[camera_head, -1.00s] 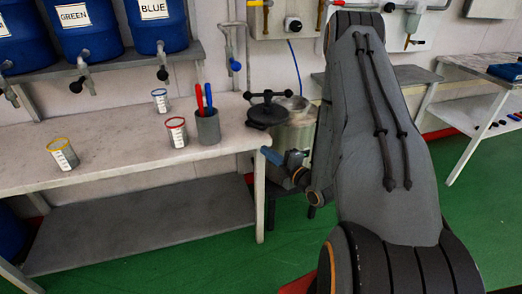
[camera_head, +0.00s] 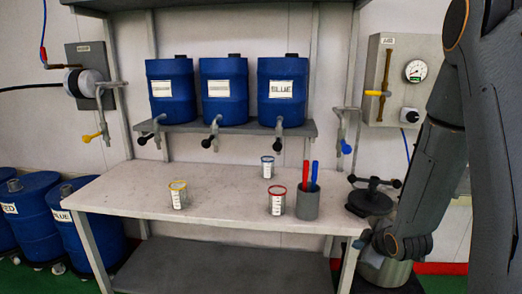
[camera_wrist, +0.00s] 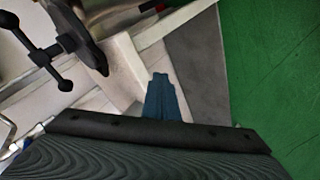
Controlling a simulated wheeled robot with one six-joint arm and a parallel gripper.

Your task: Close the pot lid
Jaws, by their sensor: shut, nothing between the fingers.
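The pot (camera_head: 388,272) is a metal vessel at the right, beyond the table's end and partly hidden by my arm. Its dark round lid (camera_head: 369,203) carries a black bar handle with knobs (camera_head: 374,182). The lid sits high and to the left; my arm covers the pot's mouth, so I cannot tell how they meet now. In the wrist view the handle (camera_wrist: 45,55) shows at upper left. My gripper (camera_head: 361,243) is shut and empty, below the lid near the table's right end. Its blue fingertips (camera_wrist: 162,92) show in the wrist view, apart from the handle.
The white table (camera_head: 130,192) holds a yellow-rimmed cup (camera_head: 178,195), a red-rimmed cup (camera_head: 277,201), a blue-rimmed cup (camera_head: 267,168) and a grey holder with pens (camera_head: 307,203). Blue barrels with taps (camera_head: 225,92) stand on a shelf above. Green floor (camera_wrist: 275,75) is open at right.

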